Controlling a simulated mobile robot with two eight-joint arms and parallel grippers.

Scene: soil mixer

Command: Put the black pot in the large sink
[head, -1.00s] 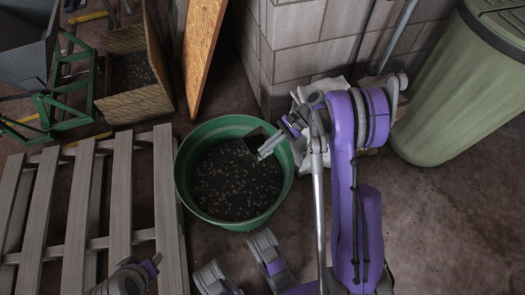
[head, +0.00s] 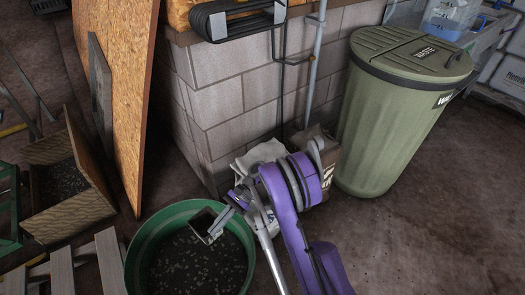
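My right gripper (head: 218,224) is over the green tub of dark soil, near its far right rim. Its fingers are closed at the edge of a small, dark, square black pot (head: 203,222), which appears held tilted above the soil. The pot's far side and exact grip are hard to make out. My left gripper is out of view. I cannot make out a large sink; a grey bench-like edge (head: 486,32) shows at the top right.
The green tub (head: 137,262) stands at the bottom left beside wooden pallet slats (head: 62,272). A block wall (head: 240,95) rises behind, with a green waste bin (head: 392,130) to its right. A wooden board (head: 118,90) leans at the left. Floor at the lower right is clear.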

